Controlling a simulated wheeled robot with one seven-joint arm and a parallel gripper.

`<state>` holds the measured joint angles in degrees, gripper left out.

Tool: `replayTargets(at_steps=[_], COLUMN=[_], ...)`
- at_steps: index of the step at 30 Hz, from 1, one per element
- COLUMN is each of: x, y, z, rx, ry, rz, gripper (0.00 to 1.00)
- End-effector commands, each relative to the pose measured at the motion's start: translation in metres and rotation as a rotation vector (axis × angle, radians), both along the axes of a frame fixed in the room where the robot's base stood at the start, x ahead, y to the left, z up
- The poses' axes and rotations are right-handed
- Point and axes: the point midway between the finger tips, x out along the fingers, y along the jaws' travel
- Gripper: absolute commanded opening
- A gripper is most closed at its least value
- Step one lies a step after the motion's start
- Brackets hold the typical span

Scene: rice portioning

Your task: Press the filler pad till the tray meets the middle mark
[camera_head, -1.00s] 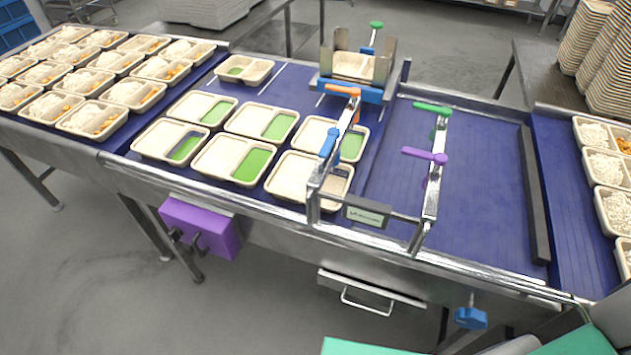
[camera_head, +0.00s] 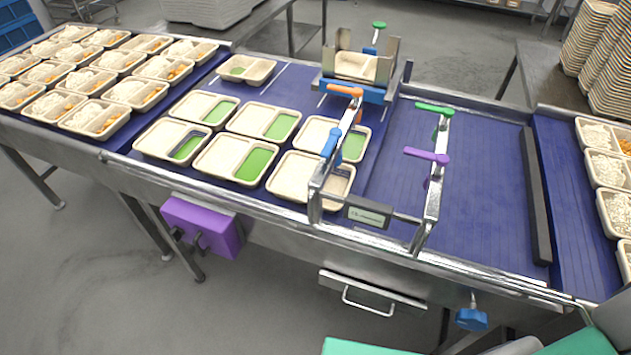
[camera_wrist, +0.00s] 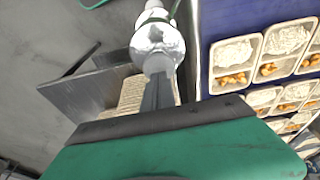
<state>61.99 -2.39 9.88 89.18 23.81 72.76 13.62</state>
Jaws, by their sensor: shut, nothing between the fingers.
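Cream two-compartment trays stand on the blue belt in the head view. Several sit in rows at centre left, such as this one (camera_head: 222,157), with green or dark floors in their small compartments. One tray (camera_head: 355,66) sits in the metal and blue holder (camera_head: 352,91) at the back. Short white lines (camera_head: 268,79) mark the belt there. I cannot tell which part is the filler pad. My gripper (camera_wrist: 158,93) shows in the wrist view, shut and empty. A shiny silver rounded part (camera_wrist: 158,45) lies just beyond its fingers; I cannot tell whether they touch.
A metal frame with orange, blue, green and purple levers (camera_head: 427,155) spans the belt. Filled trays (camera_head: 95,117) crowd the left, with more (camera_head: 605,165) at right. Stacked empty trays (camera_head: 598,55) stand back right. A purple box (camera_head: 203,227) hangs below the belt's front edge.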

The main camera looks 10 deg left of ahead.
Motion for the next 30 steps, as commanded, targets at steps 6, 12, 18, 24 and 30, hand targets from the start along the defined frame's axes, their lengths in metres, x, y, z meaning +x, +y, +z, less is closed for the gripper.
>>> replayTargets(at_steps=[6, 12, 18, 24, 30], x=[0.000, 0.000, 0.000, 0.000, 0.000], y=[0.000, 0.000, 0.000, 0.000, 0.000], z=[-0.004, -0.011, -0.018, -0.026, -0.033], rx=[0.000, 0.000, 0.000, 0.001, 0.001], ry=[0.000, 0.000, 0.000, 0.000, 0.001], rz=[0.000, 0.000, 0.000, 0.000, 0.000], gripper=[0.00, 0.00, 0.00, 0.00, 0.00])
